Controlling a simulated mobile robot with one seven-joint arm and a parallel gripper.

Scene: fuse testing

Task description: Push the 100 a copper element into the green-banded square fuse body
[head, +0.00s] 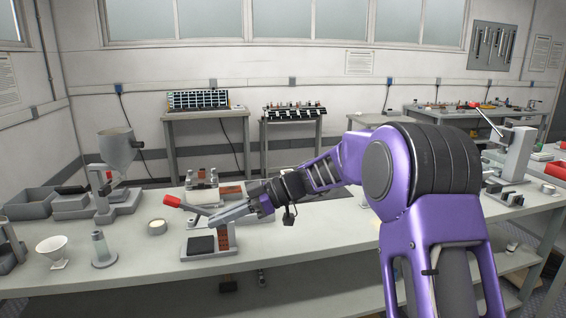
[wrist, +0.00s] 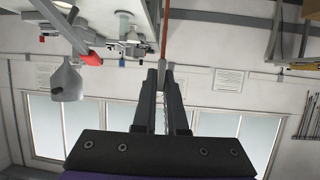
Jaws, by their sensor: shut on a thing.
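My gripper (wrist: 162,68) is shut on a thin copper-coloured strip, the copper element (wrist: 164,34), which extends from its fingertips in the wrist view. In the head view my gripper (head: 218,216) is low over the front bench, beside a small press with a red-tipped lever. A reddish-brown upright piece (head: 219,239) shows under the fingertips and looks like the element. Its lower end and any contact are unclear. The 100 A marking cannot be read. I cannot make out a green-banded square fuse body in either view; it may be hidden or too small.
The red lever grip (head: 171,201) and dark press pad (head: 201,245) are close to my gripper. A hopper stand (head: 116,160), a white funnel (head: 53,252) and a grey cylinder stand (head: 102,250) are left. Small parts (head: 202,178) stand behind. The front bench has bare room between the stands.

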